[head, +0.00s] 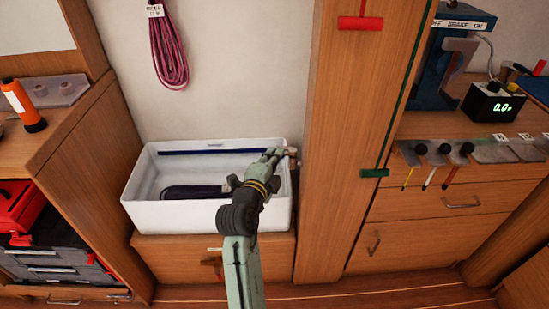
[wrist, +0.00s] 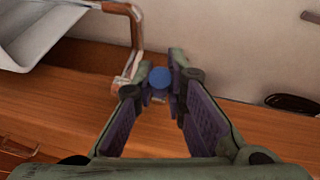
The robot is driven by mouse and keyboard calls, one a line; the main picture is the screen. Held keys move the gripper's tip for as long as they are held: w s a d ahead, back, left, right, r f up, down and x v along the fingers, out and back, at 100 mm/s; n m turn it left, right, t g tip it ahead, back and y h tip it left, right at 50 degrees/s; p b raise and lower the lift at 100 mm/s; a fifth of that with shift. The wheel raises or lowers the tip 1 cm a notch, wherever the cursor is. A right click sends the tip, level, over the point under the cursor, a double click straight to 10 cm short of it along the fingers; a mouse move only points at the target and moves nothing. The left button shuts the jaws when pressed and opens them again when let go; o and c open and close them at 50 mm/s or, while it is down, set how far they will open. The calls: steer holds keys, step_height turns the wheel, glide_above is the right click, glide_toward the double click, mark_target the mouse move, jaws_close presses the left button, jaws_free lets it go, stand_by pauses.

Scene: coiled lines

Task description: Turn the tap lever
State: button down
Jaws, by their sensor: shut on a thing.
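The tap's copper pipe (wrist: 137,45) rises and bends over beside the white sink (wrist: 42,40) in the wrist view. A small round blue end, seemingly the tap lever (wrist: 160,77), sits between the fingertips of my gripper (wrist: 160,88). My gripper is shut on it, with the fingers still spread by its width. In the head view my gripper (head: 277,154) is at the right back corner of the sink (head: 160,217), beside the copper fitting (head: 292,153). There my own arm and fingers hide the lever.
A wooden post (head: 343,130) stands close to the right of the sink. A dark long object (head: 190,192) lies in the sink. A coiled pink line (head: 168,50) hangs on the wall above. A wooden cabinet (head: 95,165) stands to the left.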

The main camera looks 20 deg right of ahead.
steer(key=shift+w+a+f+h+b, duration=0.1)
steer(key=shift+w+f+h+b, duration=0.15)
steer(key=shift+b, duration=0.7)
steer(key=m+g+h+b, duration=0.1)
steer(key=g+b, duration=0.1)
steer(key=b, duration=0.1)
steer(key=w+m+g+h+b, duration=0.1)
steer(key=m+b, duration=0.1)
steer(key=b, duration=0.1)
steer(key=w+m+g+h+b, duration=0.1)
steer(key=m+g+h+b, duration=0.1)
steer(key=b, duration=0.2)
steer(key=shift+d+r+g, duration=0.2)
steer(key=shift+d+g, duration=0.05)
steer(key=shift+g, duration=0.05)
steer(key=c, duration=1.6)
jaws_free()
